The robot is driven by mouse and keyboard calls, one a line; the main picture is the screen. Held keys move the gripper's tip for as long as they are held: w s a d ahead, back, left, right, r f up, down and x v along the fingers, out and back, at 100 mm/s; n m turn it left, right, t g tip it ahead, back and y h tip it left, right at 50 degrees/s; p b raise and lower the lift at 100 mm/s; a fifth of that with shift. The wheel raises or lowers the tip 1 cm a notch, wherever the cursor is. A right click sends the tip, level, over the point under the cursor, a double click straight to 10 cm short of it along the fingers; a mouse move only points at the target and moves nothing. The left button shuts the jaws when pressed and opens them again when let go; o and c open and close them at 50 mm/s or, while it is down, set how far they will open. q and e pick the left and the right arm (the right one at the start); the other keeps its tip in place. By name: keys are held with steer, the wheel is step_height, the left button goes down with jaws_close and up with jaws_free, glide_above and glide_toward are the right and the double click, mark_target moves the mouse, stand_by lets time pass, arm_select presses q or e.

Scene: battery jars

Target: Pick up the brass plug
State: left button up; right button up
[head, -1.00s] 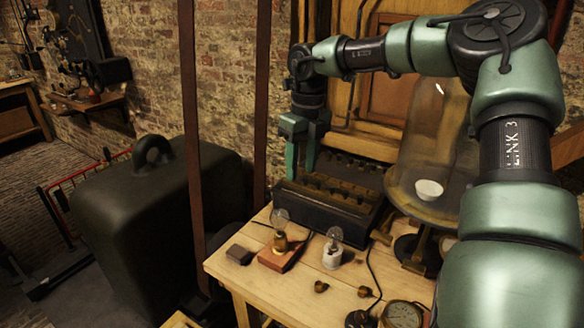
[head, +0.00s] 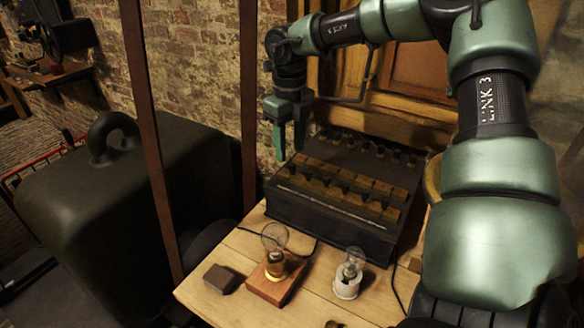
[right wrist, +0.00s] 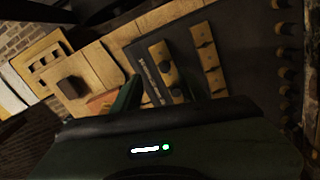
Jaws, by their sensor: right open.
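A dark wooden box (head: 310,212) stands at the back of the table, its sloped top carrying rows of brass blocks (head: 345,183). Several small dark-topped pegs (head: 380,153) stand in a row along its back. I cannot tell for sure which piece is the brass plug. A small brownish piece (head: 333,323) is cut off by the bottom edge of the head view. My right gripper (head: 290,142) is open and empty, pointing down above the box's back left corner. In the right wrist view its fingers (right wrist: 160,92) show apart above the box and brass blocks (right wrist: 208,60).
A bulb on a reddish wooden base (head: 272,290), a bulb on a white base (head: 347,287) and a dark block (head: 220,279) stand in front of the box. Dark wires lie between. Upright brown posts (head: 150,150) and a large dark weight (head: 90,215) are left of the table (head: 215,305).

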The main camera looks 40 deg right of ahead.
mark_target(292, 165)
steer(key=f, duration=0.1)
steer(key=d+f, duration=0.1)
steer(key=f, duration=0.1)
steer(key=shift+s+p, duration=0.1)
steer(key=shift+p, duration=0.25)
steer(key=shift+a+f, duration=0.1)
steer(key=shift+f, duration=0.75)
jaws_close()
arm_select(q)
steer(key=shift+w+d+r, duration=0.3)
steer(key=shift+w, duration=0.15)
steer(key=shift+w+d+r, duration=0.25)
steer(key=shift+w+r, duration=0.05)
steer(key=shift+w, duration=0.15)
arm_select(e)
steer(key=shift+r, duration=0.1)
